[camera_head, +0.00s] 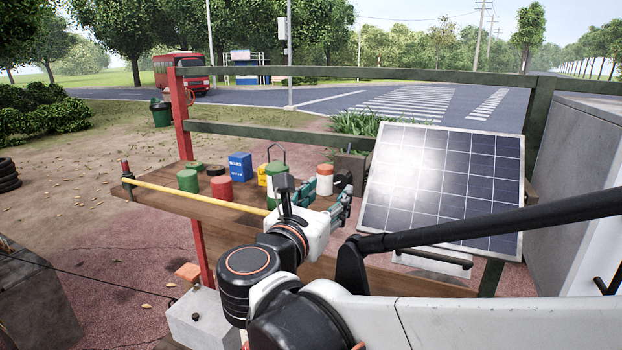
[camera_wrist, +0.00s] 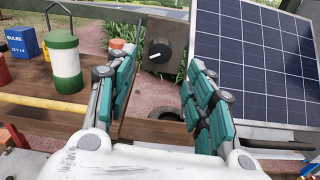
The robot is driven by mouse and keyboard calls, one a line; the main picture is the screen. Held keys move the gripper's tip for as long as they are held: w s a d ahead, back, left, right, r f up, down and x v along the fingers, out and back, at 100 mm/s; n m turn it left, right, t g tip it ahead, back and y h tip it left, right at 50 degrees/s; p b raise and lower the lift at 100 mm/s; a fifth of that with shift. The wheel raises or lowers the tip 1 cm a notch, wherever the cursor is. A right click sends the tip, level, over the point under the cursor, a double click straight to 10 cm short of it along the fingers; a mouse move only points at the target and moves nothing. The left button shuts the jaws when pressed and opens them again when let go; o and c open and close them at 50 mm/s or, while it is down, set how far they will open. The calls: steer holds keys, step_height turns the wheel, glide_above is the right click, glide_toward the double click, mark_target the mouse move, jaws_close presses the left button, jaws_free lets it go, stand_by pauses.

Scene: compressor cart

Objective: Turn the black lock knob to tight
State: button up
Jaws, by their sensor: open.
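The black lock knob (camera_wrist: 158,52) is round with a white pointer line that lies slightly off horizontal in the wrist view. It sits on the face of a dark grey-brown block (camera_wrist: 154,27). My gripper (camera_wrist: 161,64) is open, with its green-padded fingers apart. In the wrist view the knob shows between the fingertips, nearer the left one, and appears beyond them with no contact visible. In the head view my gripper (camera_head: 338,190) reaches over the wooden shelf, and a dark rounded part (camera_head: 343,180), probably the knob, shows just beyond the fingertips, partly hidden. No tight marking is legible.
A tilted solar panel (camera_head: 440,185) stands close to the right. A green-and-white canister (camera_wrist: 64,62), a blue box (camera_head: 240,167) and red and green cans stand on the shelf at left. A yellow bar (camera_head: 195,194) runs along its front.

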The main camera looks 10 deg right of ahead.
mark_target(340, 181)
steer(key=p+x, duration=0.1)
steer(key=x, duration=0.5)
steer(key=shift+w+d+r, duration=0.1)
steer(key=shift+w+d, duration=0.35)
steer(key=shift+w, duration=0.3)
steer(key=c, duration=1.1)
